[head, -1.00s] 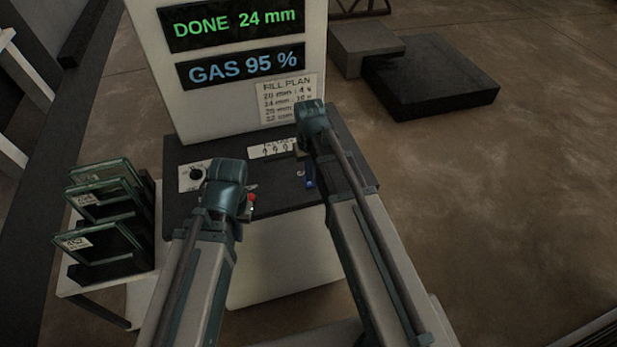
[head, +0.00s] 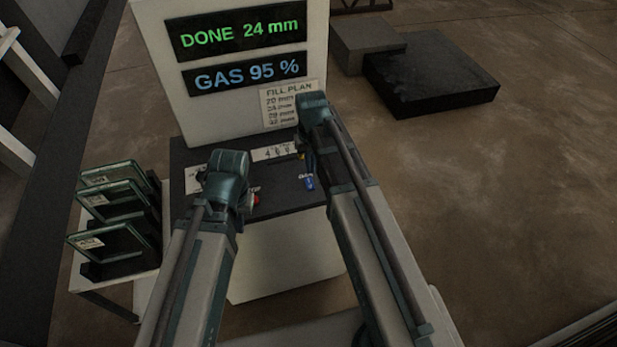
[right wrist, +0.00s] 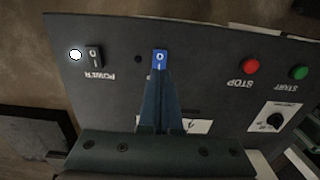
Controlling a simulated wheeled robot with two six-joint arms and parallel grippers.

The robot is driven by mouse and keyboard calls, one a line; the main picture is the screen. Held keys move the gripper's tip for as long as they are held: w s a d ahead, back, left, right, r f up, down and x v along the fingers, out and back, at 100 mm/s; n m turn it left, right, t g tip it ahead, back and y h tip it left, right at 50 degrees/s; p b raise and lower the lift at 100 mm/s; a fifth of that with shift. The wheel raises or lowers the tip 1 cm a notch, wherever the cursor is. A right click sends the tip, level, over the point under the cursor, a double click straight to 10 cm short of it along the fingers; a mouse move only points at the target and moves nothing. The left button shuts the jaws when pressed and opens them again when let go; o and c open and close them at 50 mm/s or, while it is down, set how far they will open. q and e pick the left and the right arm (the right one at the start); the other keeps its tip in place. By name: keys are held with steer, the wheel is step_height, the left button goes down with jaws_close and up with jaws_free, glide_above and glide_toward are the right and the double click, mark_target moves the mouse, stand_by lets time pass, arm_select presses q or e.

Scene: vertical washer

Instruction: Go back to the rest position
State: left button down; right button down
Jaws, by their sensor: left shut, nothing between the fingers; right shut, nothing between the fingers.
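My left gripper (head: 245,211) hangs over the left front of the control panel (head: 285,226) in the head view. It is shut and empty, and its wrist hides most of its fingers. My right gripper (head: 306,160) is above the panel's right half, shut and empty. In the right wrist view the shut fingers of my right gripper (right wrist: 158,75) point at the blue rocker switch (right wrist: 160,59). Their tips overlap its lower edge there, and I cannot tell whether they touch it. The blue switch also shows in the head view (head: 309,183).
The display (head: 237,33) reads DONE 24 mm and GAS 95 %. STOP (right wrist: 251,66) and START (right wrist: 299,73) buttons, a dial (right wrist: 275,120) and a POWER switch (right wrist: 95,56) are on the panel. Glass units stand in a rack (head: 120,268) at left.

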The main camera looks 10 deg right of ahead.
steer(key=s+a+f+n+b, duration=0.1)
steer(key=s+a+f+b, duration=0.2)
steer(key=s+a, duration=0.2)
steer(key=s+a+f+n+h+b, duration=0.1)
steer(key=s+a+f+n+b, duration=0.1)
steer(key=s+a, duration=0.3)
steer(key=s+f+b, duration=0.1)
steer(key=s, duration=0.3)
steer(key=shift+s+a, duration=0.15)
steer(key=shift+a, duration=0.1)
